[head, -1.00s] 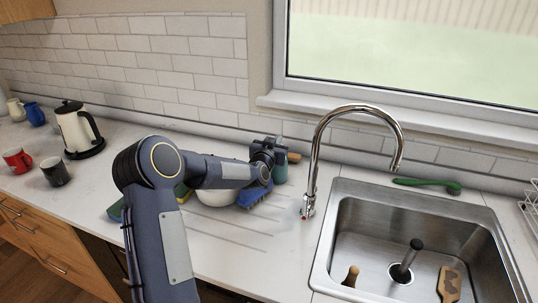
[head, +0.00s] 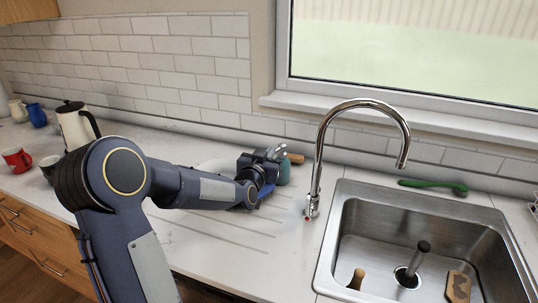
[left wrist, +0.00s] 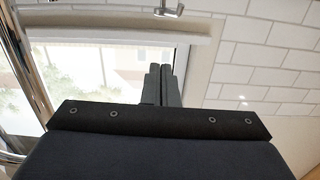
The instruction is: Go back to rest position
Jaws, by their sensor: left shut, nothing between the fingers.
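My left arm comes in from the lower left in the head view. My left gripper (head: 272,153) is over the counter left of the faucet, near a teal bottle (head: 284,174) and an orange-brown handle (head: 295,158). In the left wrist view its two fingers (left wrist: 162,84) are side by side, shut and empty, with the window and tiled wall beyond. A blue item (head: 264,197) shows partly below the gripper. My right gripper is in neither view.
The chrome faucet (head: 318,150) rises to the right of the gripper. The metal sink (head: 345,235) holds a plunger-like tool (head: 413,262) and wooden tools. A green tool (head: 432,185) lies behind the sink. A kettle (head: 75,127) and a red mug (head: 17,160) stand at left.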

